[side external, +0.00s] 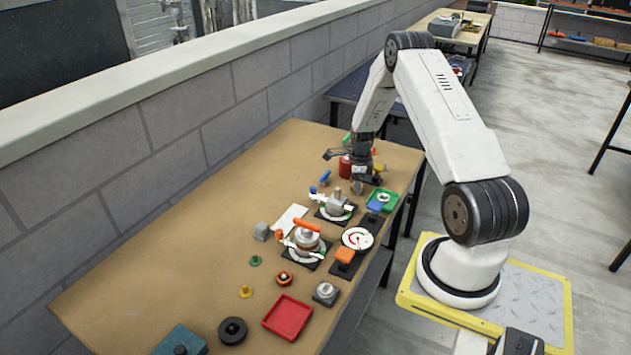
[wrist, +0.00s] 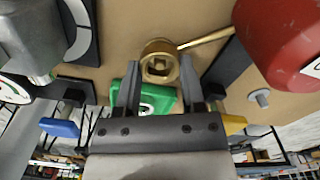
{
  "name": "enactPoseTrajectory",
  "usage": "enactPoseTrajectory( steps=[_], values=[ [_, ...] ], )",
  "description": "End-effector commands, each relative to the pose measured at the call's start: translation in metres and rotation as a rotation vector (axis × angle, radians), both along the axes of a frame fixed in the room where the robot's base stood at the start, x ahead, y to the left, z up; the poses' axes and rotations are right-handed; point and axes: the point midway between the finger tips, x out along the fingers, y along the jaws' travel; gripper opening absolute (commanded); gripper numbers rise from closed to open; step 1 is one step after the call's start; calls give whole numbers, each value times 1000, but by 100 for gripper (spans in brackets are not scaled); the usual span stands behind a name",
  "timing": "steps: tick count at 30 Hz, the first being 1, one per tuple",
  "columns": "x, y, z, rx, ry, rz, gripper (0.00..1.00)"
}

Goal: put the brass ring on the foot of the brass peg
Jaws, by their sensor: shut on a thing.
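My gripper (side external: 362,186) is low over the far end of the table, and its fingers show in the wrist view (wrist: 160,66). It is shut on the brass ring (wrist: 159,74), a thick round piece with an angular dark opening, between the two fingertips. A thin brass rod (wrist: 205,39) runs from behind the ring toward the upper right, close to the red cylinder; it looks like the brass peg, but I cannot tell surely. Its foot is not clear, nor whether the ring touches or surrounds it. In the side view my gripper hides the ring.
The red cylinder (wrist: 285,40) stands close at right; it shows behind my gripper in the side view (side external: 346,167). Grey fixtures (side external: 335,205) crowd the left. A red tray (side external: 288,317) is farther off.

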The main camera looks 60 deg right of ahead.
Motion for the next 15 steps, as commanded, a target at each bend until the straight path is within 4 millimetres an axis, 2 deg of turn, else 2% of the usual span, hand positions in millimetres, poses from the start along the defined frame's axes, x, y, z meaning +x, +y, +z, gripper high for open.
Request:
enactPoseTrajectory(
  steps=[15],
  values=[
    [0, 0, -5, 0, 0, 0, 0]
  ],
)
